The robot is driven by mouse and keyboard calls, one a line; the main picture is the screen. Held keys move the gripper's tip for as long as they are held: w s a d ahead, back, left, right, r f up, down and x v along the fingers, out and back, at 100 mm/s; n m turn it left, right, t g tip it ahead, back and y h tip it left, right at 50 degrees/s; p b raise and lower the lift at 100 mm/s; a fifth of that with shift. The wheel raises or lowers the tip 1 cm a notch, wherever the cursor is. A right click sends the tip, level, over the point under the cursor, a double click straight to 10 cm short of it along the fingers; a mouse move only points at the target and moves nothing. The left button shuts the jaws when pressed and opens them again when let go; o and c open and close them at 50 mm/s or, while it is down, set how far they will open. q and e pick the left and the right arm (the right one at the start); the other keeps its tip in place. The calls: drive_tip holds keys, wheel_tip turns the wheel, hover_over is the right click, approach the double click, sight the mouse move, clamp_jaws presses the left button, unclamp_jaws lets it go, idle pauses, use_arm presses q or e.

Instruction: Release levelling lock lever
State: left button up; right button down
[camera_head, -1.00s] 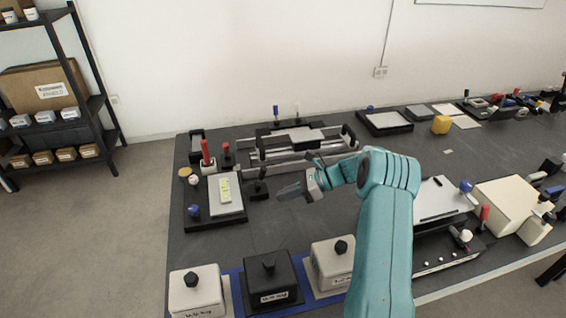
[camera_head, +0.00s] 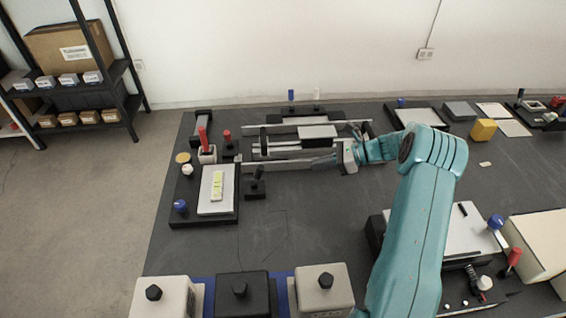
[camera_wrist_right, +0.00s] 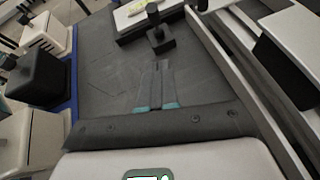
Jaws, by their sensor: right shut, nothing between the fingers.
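I cannot tell for sure which handle is the levelling lock lever. A small black lever (camera_head: 257,178) on a dark block stands right of the flat plate with a yellow-green vial; in the right wrist view a black lever (camera_wrist_right: 156,25) on a block stands beyond the fingertips. Two red-handled levers (camera_head: 203,138) (camera_head: 227,138) stand behind it on the left. My right gripper (camera_head: 316,164) is shut and empty, in front of the railed fixture and right of the black lever, apart from it. Its shut fingers also show in the wrist view (camera_wrist_right: 159,80). My left gripper is out of view.
The railed fixture (camera_head: 290,166) lies along the back, with blue (camera_head: 291,96) and white handles behind it. Several knobbed weight blocks (camera_head: 240,292) stand at the front edge. The dark tabletop (camera_head: 290,225) between is clear. A plate with a blue knob (camera_head: 180,207) lies left.

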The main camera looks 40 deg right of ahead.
drive_tip(key=b, duration=0.2)
approach(259, 172)
wheel_tip(259, 172, down, 4)
drive_tip(key=w, duration=0.3)
drive_tip(key=shift+w+a+r, duration=0.3)
drive_tip(key=shift+w+a, duration=0.15)
drive_tip(key=shift+a, duration=0.3)
drive_tip(key=shift+w+a+r+g+p, duration=0.15)
drive_tip(key=shift+a+r+g+p, duration=0.15)
drive_tip(key=shift+p, duration=0.25)
